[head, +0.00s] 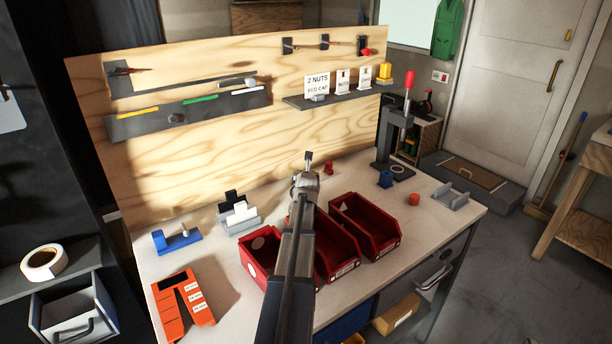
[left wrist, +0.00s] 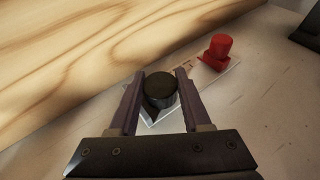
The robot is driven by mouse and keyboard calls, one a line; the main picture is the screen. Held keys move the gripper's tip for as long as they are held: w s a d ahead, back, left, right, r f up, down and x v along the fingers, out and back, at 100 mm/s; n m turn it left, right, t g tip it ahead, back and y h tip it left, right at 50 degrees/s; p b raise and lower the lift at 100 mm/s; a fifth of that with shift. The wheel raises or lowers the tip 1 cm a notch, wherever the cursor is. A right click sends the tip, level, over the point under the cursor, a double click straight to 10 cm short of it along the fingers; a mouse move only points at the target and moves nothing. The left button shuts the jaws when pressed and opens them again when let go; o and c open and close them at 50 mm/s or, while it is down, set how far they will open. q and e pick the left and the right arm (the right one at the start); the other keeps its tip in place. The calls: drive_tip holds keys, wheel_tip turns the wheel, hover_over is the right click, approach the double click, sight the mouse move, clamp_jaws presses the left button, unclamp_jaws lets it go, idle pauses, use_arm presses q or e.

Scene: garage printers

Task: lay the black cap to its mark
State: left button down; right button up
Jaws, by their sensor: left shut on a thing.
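The black cap (left wrist: 160,88) is between the two fingers of my left gripper (left wrist: 160,74) in the left wrist view, and the gripper is shut on it. Below it lies a pale flat plate (left wrist: 229,79) on the bench near the wooden backboard. The cap appears over the plate's left part; I cannot tell whether they touch. A red cap (left wrist: 220,50) stands on the plate's other end, to the right. In the head view my left gripper (head: 308,160) is at the back of the bench, left of the red cap (head: 328,168). My right gripper is not in view.
Red bins (head: 378,247) stand at the front of the bench. A black press (head: 386,150), a blue part (head: 386,179) and an orange ring (head: 414,199) are to the right. A grey holder (head: 238,218) is to the left. The wooden backboard (left wrist: 60,60) rises close behind my gripper.

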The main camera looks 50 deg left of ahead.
use_arm(q)
drive_tip(key=shift+s+f+b, duration=0.15)
drive_tip(key=shift+f+b, duration=0.1)
drive_tip(key=shift+b, duration=0.05)
idle(0.4)
drive_tip(key=shift+s+f, duration=0.15)
drive_tip(key=shift+s, duration=0.05)
idle(1.1)
drive_tip(key=shift+c, duration=1.4)
unclamp_jaws()
drive_tip(key=shift+s, duration=0.1)
